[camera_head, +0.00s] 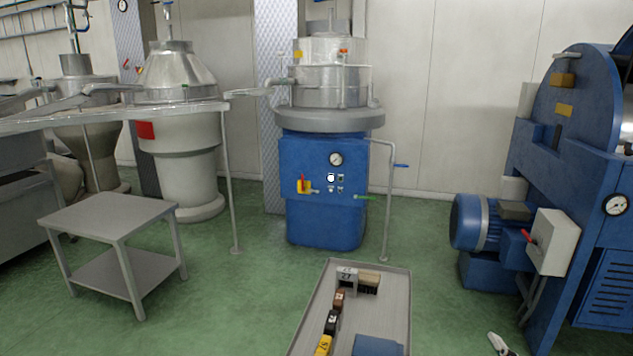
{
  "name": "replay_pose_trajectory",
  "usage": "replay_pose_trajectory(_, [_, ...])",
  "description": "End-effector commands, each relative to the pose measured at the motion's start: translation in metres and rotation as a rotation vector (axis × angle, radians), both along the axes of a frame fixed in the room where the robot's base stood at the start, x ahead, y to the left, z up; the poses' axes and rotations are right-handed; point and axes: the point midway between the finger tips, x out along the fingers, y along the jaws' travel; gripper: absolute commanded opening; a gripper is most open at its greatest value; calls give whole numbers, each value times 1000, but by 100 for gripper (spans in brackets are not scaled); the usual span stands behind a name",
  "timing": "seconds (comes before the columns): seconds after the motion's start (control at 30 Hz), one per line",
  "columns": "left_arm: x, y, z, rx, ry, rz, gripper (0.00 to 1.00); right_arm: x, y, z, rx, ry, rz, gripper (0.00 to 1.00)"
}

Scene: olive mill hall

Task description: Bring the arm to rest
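Neither arm shows clearly. A small white and dark piece (499,344) is cut off by the bottom edge at the right; it looks like the tip of my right gripper, but I cannot tell whether it is open or shut, or whether it holds anything. It appears over the green floor, to the right of a grey tray (389,312) and apart from it. My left gripper is not in view.
On the tray are a grey block marked 27 (346,277), a wooden brush (369,281), several coloured numbered tags and a blue object (377,346). A blue machine (570,140) stands right, a grey table (108,216) left, a blue-based mill (325,190) behind. Green floor lies between.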

Motion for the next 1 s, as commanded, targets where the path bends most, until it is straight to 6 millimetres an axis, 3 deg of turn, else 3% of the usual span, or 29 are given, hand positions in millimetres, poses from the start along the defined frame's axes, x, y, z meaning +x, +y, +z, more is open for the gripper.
replay_pose_trajectory(0.03, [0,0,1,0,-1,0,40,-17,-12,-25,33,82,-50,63])
replay_pose_trajectory(0.2, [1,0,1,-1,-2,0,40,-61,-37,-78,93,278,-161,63])
replay_pose_trajectory(0.4, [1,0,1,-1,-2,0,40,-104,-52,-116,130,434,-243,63])
replay_pose_trajectory(0.67, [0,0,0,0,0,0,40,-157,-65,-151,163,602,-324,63])
replay_pose_trajectory(1.0, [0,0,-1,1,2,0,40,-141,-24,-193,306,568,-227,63])
